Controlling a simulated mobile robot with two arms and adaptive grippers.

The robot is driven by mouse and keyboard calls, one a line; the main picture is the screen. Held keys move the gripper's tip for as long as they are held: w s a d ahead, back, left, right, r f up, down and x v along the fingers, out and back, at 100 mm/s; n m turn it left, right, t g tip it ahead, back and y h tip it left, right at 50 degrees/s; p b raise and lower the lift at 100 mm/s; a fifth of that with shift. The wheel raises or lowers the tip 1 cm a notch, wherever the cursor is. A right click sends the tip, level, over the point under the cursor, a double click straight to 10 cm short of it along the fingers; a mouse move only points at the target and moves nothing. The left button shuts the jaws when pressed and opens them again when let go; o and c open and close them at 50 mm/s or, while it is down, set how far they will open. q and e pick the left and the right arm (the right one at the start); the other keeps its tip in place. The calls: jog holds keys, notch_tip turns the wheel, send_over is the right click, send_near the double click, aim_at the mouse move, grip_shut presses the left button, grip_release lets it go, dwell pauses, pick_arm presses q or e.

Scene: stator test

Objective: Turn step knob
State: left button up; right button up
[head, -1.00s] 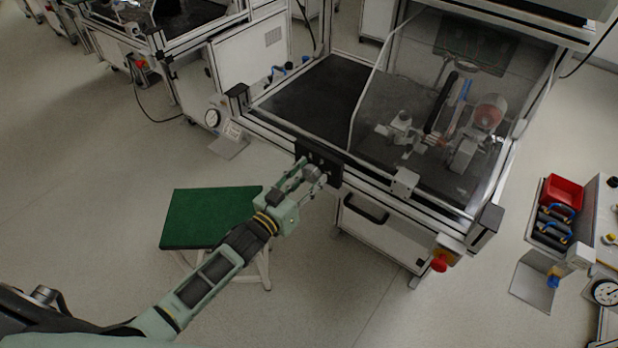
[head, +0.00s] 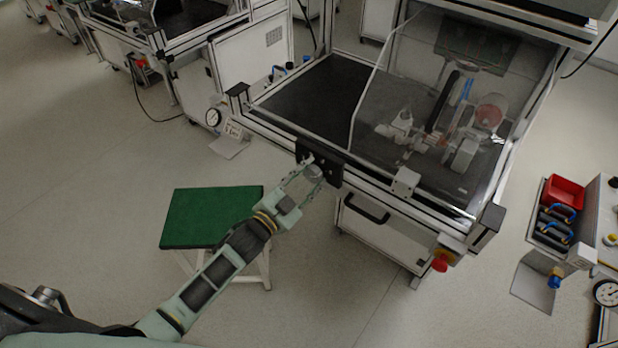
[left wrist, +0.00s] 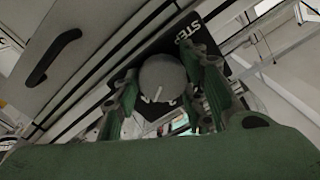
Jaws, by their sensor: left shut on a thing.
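The step knob (left wrist: 161,80) is a round grey knob with a white pointer line, on a black panel marked "STEP" (left wrist: 188,29) in the left wrist view. In the head view the knob (head: 314,172) sits on the black panel (head: 330,165) at the front edge of the test bench. My left gripper (head: 313,174) is shut on the knob, with one green finger on each side of it in the left wrist view (left wrist: 162,95). My right gripper is not in view.
The bench has a clear cover (head: 440,110) over its right part and a drawer handle (head: 365,209) below. A red emergency button (head: 440,264) sits at its right corner. A green-topped stool (head: 210,215) stands beneath my left arm. A red bin (head: 562,192) is at right.

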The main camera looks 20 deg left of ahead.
pick_arm(q)
jog(key=shift+s+d+f+m, duration=0.1)
jog(key=shift+f+m, duration=0.05)
jog(key=shift+m, duration=0.65)
jog(key=shift+f, duration=0.1)
jog(key=o, duration=1.1)
jog(key=shift+o, duration=0.2)
jog(key=v, duration=1.2)
